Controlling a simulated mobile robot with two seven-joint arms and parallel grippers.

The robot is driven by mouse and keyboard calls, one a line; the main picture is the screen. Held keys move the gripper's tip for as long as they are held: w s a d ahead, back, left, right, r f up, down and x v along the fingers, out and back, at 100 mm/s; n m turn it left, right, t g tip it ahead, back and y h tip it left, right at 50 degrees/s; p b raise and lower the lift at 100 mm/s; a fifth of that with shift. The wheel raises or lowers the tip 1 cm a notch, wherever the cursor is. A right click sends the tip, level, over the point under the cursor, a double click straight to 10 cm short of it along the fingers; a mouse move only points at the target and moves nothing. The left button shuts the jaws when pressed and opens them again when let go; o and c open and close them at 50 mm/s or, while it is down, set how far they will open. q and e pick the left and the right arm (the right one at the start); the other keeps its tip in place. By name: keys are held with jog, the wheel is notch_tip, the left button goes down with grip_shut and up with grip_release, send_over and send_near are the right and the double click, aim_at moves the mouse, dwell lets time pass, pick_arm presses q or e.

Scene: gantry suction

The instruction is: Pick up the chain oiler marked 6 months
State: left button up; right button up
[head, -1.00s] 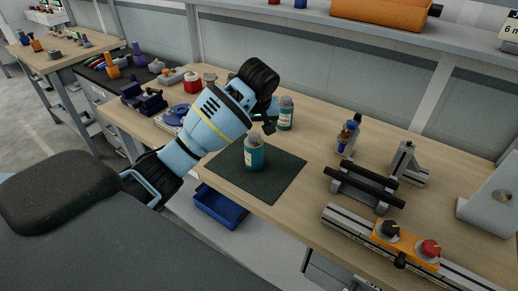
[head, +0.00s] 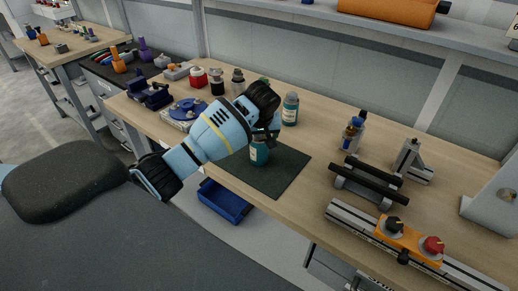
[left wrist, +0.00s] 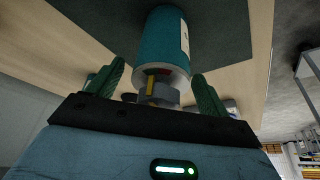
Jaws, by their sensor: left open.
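A teal bottle with a pale label (head: 259,152) stands upright on the dark mat (head: 282,176). A second teal bottle (head: 290,108) stands behind it on the bare bench. I cannot read either label. My left gripper (head: 268,133) is at the top of the mat bottle and hides its upper part. In the left wrist view the teal bottle (left wrist: 164,45) reaches in from the top, with its cap and nozzle between the green fingers of my left gripper (left wrist: 157,85). The fingers are open, with gaps on both sides. My right gripper is out of view.
A black-railed stand (head: 367,184) and a rail with an orange block and knobs (head: 402,238) lie at the right. A blue tape roll (head: 187,109) is at the left. A blue bin (head: 224,200) is below the bench.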

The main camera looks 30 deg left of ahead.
pick_arm(q)
jog(key=c, duration=1.5)
jog(key=shift+o, duration=0.2)
jog(key=shift+r, duration=0.7)
notch_tip(320, 180, up, 2)
jog(key=shift+s+r, duration=0.1)
jog(key=shift+r, duration=0.1)
jog(key=s+d+r, duration=0.1)
jog(key=s, duration=1.4)
jog(key=shift+s+d, duration=0.3)
jog(key=shift+s, duration=0.05)
jog(key=shift+r, duration=0.1)
